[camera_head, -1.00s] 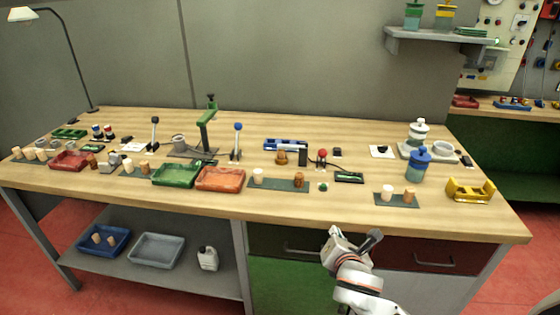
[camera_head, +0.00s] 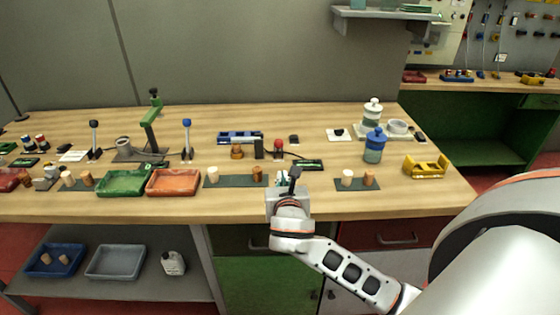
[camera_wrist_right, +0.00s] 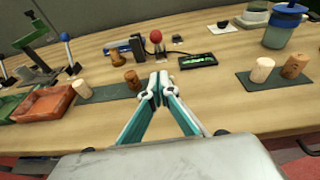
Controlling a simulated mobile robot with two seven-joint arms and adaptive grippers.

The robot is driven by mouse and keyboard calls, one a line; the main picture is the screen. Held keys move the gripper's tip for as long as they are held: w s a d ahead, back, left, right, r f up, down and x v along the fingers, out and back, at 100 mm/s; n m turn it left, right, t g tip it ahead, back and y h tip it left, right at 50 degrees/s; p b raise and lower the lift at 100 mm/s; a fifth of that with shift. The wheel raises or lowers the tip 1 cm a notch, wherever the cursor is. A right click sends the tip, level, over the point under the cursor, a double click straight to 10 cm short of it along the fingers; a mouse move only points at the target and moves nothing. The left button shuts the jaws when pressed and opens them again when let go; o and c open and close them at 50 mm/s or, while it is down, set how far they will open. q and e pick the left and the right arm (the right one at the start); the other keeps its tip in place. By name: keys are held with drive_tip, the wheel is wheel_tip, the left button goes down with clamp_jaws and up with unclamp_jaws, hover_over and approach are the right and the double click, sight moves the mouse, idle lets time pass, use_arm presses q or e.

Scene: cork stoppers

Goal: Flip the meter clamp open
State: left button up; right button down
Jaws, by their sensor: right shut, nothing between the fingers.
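The meter, a dark flat box with a green display (camera_head: 308,165), lies on the bench right of centre; the right wrist view also shows it (camera_wrist_right: 198,61). Just left of it stands a red ball knob (camera_head: 278,147), also in the wrist view (camera_wrist_right: 155,37), with a black upright block (camera_head: 259,149) beside it. This knobbed piece looks like the meter clamp; its exact position is too small to tell. My right gripper (camera_head: 288,174) is over the bench's front edge, apart from the meter. In the wrist view its teal fingers (camera_wrist_right: 158,84) are together and empty. My left gripper is out of view.
Corks stand on dark mats (camera_head: 236,182) (camera_head: 357,186) left and right of my gripper. An orange tray (camera_head: 173,182) and a green tray (camera_head: 124,183) lie further left. A blue-lidded jar (camera_head: 374,146) and a yellow holder (camera_head: 426,166) stand to the right.

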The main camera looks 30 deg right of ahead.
sight(279, 146)
drive_tip(key=b+x, duration=0.1)
drive_tip(key=x, duration=0.8)
drive_tip(key=w, duration=0.1)
drive_tip(key=w+d+r, duration=0.1)
drive_tip(key=shift+w+d, duration=0.3)
drive_tip(key=shift+w, duration=0.1)
drive_tip(key=shift+w+d+r, duration=0.25)
drive_tip(key=shift+w+r, duration=0.05)
drive_tip(key=shift+w, duration=0.15)
